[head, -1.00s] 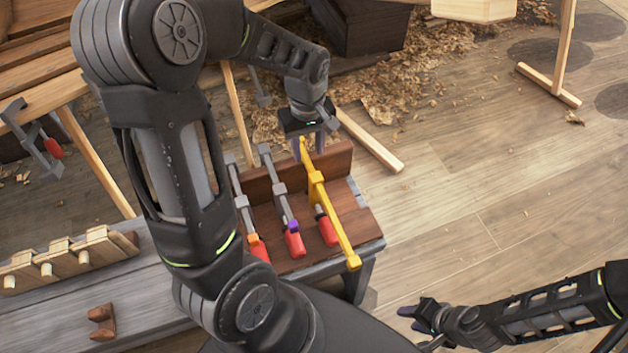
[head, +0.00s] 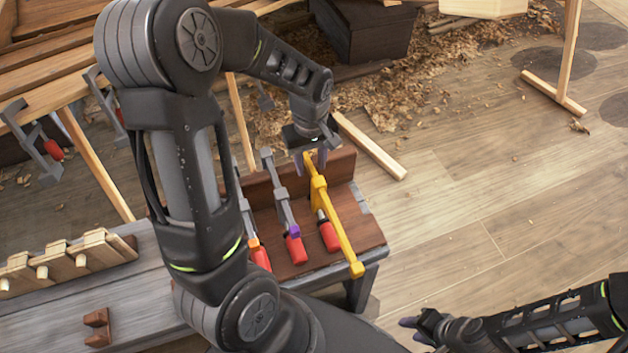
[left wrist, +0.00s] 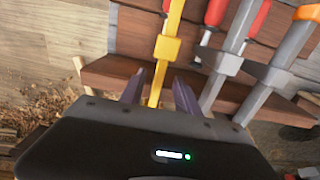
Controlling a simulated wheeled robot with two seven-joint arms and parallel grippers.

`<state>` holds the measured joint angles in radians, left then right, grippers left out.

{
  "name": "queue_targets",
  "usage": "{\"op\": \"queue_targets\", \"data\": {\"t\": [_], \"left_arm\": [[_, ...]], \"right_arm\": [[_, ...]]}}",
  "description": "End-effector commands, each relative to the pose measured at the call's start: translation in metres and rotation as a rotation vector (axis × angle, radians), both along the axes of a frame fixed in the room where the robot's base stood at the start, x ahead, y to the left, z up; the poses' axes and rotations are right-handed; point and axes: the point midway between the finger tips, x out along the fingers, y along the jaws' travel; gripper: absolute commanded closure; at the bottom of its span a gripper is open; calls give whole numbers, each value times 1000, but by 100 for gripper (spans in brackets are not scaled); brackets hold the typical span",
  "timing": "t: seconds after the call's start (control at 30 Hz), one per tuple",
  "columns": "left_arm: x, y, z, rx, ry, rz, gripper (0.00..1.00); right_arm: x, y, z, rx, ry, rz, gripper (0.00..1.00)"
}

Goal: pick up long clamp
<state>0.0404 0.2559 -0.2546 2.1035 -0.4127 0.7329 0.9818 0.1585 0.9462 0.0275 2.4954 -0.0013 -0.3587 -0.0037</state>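The long clamp is a yellow bar clamp (head: 334,215) on a brown wooden rack (head: 359,225), rightmost in a row of clamps. Its red handle (head: 328,233) hangs beside the bar. My left gripper (head: 315,158) is at the clamp's far end, pointing down. In the left wrist view, the fingers of my left gripper (left wrist: 159,90) are apart, one on each side of the yellow bar (left wrist: 171,25). Gaps show between bar and fingers. My right gripper (head: 416,328) is empty at the lower right, away from the rack; its finger opening is unclear.
Two grey clamps with red handles, one with a purple part (head: 293,231) and one with an orange part (head: 254,242), stand just left of the yellow clamp. A grey bench (head: 150,300) holds wooden pieces (head: 65,261).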

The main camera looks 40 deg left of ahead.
Motion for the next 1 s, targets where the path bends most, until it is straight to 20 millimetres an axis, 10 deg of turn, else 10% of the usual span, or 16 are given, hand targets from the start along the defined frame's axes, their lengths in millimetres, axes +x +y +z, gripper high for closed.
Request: {"op": "queue_targets", "data": {"t": [0.5,1.0], "left_arm": [[4,2,-50,1,1,-1,62],[4,2,-52,0,0,-1,62]], "right_arm": [[0,0,-9,0,0,0,64],[0,0,-9,0,0,0,64]]}}
